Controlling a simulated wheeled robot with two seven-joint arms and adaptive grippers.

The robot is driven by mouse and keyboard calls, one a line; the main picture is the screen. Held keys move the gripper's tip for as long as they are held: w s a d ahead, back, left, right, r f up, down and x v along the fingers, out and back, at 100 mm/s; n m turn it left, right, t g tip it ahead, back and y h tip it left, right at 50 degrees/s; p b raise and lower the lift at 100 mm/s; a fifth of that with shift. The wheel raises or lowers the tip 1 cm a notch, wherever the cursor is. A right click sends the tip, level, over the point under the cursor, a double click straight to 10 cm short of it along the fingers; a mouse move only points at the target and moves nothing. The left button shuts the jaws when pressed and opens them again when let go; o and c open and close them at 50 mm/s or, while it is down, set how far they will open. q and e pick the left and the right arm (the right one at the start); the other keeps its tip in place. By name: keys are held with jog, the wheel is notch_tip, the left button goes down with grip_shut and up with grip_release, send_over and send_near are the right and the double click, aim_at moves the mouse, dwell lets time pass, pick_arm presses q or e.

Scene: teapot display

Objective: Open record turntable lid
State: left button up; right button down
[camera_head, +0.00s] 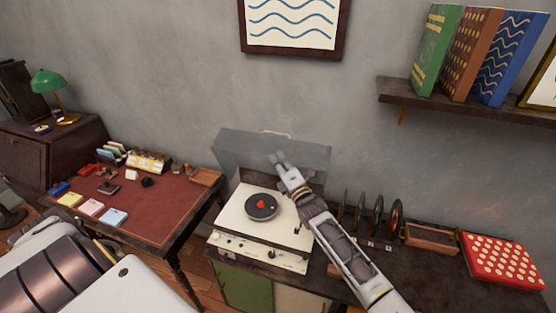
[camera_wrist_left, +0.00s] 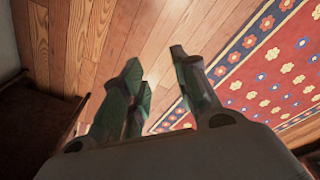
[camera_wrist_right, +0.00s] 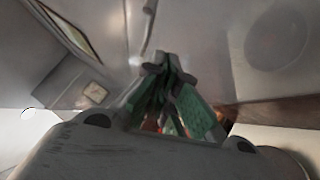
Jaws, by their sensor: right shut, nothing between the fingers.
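The record turntable (camera_head: 235,220) is a cream box on the dark cabinet, with a black record and red label on top. Its translucent grey lid (camera_head: 235,150) stands raised at the back, with a pale handle (camera_head: 275,133) on its top edge. My right gripper (camera_head: 277,157) is over the turntable, overlapping the lid in the head view; whether it touches the lid I cannot tell. Its fingers are together and empty in the right wrist view (camera_wrist_right: 168,72). My left gripper (camera_wrist_left: 158,62) shows in the left wrist view, fingers apart, over wooden floor and a patterned rug.
Upright records (camera_head: 378,216), a wooden tray (camera_head: 431,238) and a red dotted box (camera_head: 500,260) stand right of the turntable. A desk (camera_head: 150,205) with small items is at left. A shelf (camera_head: 460,107) with books is above right.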

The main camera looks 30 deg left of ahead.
pick_arm(q)
jog(key=w+d+f+n+t, duration=0.2)
jog(key=w+d+f+n, duration=0.3)
jog(key=d, duration=0.3)
jog(key=w+d+f+n+t+h, duration=0.1)
jog(key=w+d+f+n, duration=0.2)
jog(key=w+d+n, duration=0.4)
jog(key=w+d+f+n+t, duration=0.2)
jog(key=w+d+f+n, duration=0.3)
jog(key=d, duration=0.4)
jog(key=s+d+f+n+g, duration=0.1)
jog(key=s+d+f+n, duration=0.2)
jog(key=s+d+n, duration=0.4)
jog(key=s+d+f+n+g, duration=0.2)
jog(key=s+d+n, duration=0.5)
jog(key=d+n, duration=0.6)
jog(key=f+n, duration=0.1)
jog(key=n, duration=0.1)
jog(key=shift+s+n, duration=0.25)
jog(key=shift+n, duration=0.05)
jog(key=shift+a, duration=0.1)
